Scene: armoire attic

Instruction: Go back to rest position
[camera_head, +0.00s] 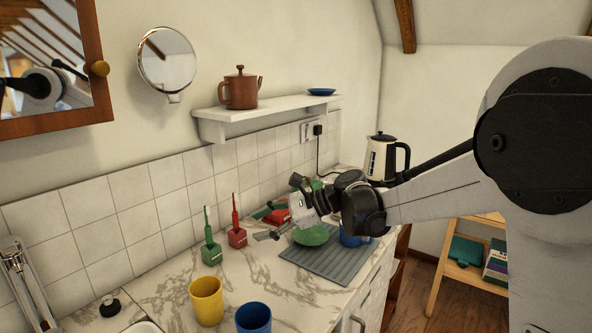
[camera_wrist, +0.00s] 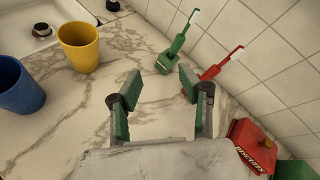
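My gripper (camera_wrist: 160,88) is open and empty in the wrist view, its two green-padded fingers apart above the marble counter. In the head view my gripper (camera_head: 263,225) hangs over the counter near the grey ribbed mat. A green holder with a green brush (camera_wrist: 172,58) stands just beyond the fingertips in the wrist view. A red holder with a red brush (camera_wrist: 221,66) stands to its right, partly hidden by the right finger. Both also show in the head view, green (camera_head: 211,249) and red (camera_head: 236,233), left of my gripper.
A yellow cup (camera_head: 206,300) and a blue cup (camera_head: 253,318) stand at the counter's front. The grey mat (camera_head: 336,262) holds a green item (camera_head: 311,236) and a partly hidden blue one. A red box (camera_wrist: 252,145) is near the wall. A kettle (camera_head: 383,158) stands behind my arm.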

